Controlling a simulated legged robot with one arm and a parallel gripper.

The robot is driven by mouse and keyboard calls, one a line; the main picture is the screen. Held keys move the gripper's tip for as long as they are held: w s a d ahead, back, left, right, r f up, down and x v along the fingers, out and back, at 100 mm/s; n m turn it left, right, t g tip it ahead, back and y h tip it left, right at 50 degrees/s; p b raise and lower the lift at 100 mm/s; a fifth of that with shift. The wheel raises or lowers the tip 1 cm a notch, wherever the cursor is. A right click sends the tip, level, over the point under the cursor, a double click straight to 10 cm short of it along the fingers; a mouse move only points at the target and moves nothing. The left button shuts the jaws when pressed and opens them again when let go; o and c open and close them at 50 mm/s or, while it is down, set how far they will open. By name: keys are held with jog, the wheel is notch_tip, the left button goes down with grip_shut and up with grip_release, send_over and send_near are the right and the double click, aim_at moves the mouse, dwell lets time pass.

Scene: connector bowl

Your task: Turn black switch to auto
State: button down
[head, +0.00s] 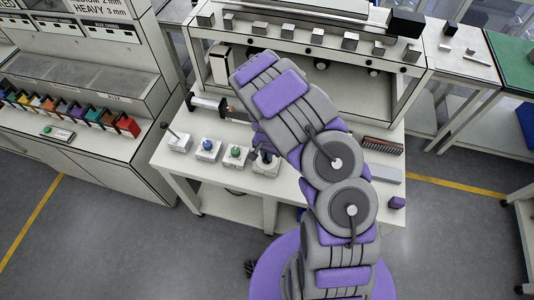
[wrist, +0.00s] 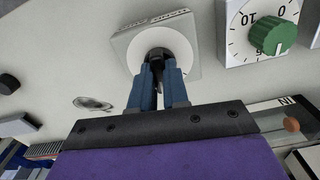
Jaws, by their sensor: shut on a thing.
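The black switch (wrist: 157,52) sits on a white square box (wrist: 126,45) with a pale round dial in the wrist view. Small lettering on the box's edge appears upside down and is not readable, so I cannot tell which position the switch points to. My gripper (wrist: 158,72) has its two blue fingers closed around the black switch from below in the picture. The fingers hide part of the knob. In the head view the switch's white box (head: 265,169) is at the right end of a row on the white bench, partly hidden by my arm.
Beside it are a box with a green knob (head: 235,152), a box with a blue part (head: 208,146) and a box with a lever (head: 177,140). The green dial (wrist: 270,35) is close to my gripper. A shelf (head: 388,102) stands behind.

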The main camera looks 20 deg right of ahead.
jog(key=m, duration=0.4)
jog(key=shift+p, duration=0.35)
jog(key=shift+w+m, duration=0.1)
jog(key=shift+m, duration=1.8)
jog(key=c, duration=1.1)
grip_release()
notch_tip(320, 180, up, 17)
jog(key=shift+a+r+p, duration=0.1)
jog(key=shift+r+p, duration=0.05)
jog(key=shift+p, duration=0.35)
